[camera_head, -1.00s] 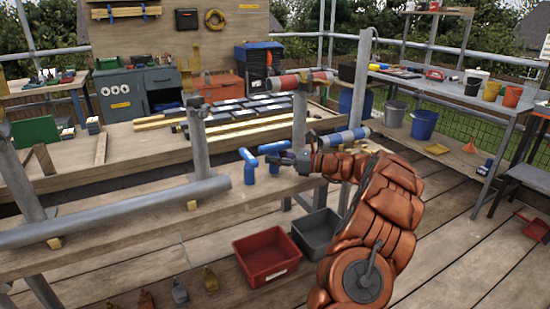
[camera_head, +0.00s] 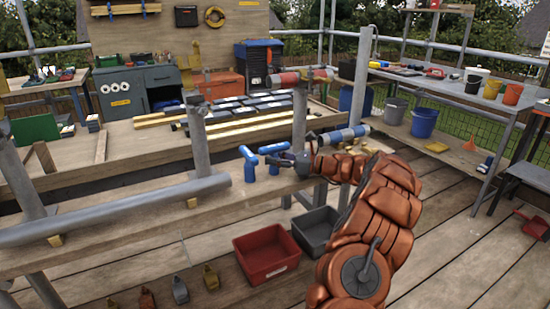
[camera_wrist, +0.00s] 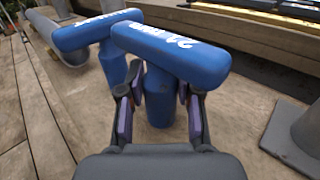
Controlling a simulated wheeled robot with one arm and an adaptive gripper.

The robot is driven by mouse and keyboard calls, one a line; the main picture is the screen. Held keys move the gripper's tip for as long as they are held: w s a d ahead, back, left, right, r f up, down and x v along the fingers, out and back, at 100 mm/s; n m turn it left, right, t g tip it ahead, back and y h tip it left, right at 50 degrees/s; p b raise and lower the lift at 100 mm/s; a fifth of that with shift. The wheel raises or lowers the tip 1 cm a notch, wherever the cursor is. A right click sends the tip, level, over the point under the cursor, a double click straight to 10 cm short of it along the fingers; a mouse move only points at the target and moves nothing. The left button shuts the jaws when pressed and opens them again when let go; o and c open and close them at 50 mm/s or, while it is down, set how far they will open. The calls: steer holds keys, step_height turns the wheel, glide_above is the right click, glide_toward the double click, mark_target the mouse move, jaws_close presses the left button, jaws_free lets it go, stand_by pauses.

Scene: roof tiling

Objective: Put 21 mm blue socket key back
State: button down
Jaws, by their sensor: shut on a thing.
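Two blue T-shaped socket keys are at the front wooden plank. My gripper (camera_wrist: 160,98) is shut on the stem of the right-hand key (camera_wrist: 170,54), which is upright; its crossbar also shows in the head view (camera_head: 272,147). White lettering on that crossbar starts with a 2, but I cannot read the size surely. The other key (camera_wrist: 97,32) stands upright just left of it and shows in the head view (camera_head: 249,165). The crossbars are very close or touching in the wrist view. I cannot tell whether the held key's foot rests on the plank.
A grey pipe (camera_head: 120,208) lies along the plank to the left, and grey posts (camera_head: 197,135) rise from it. A blue-and-grey cylinder (camera_head: 343,135) lies behind my gripper. A red bin (camera_head: 266,254) and a grey bin (camera_head: 316,230) stand on the deck below.

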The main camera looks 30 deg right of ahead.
steer(key=c, duration=0.7)
jaws_free()
steer(key=shift+s, duration=0.1)
steer(key=v, duration=1.2)
steer(key=shift+a, duration=0.1)
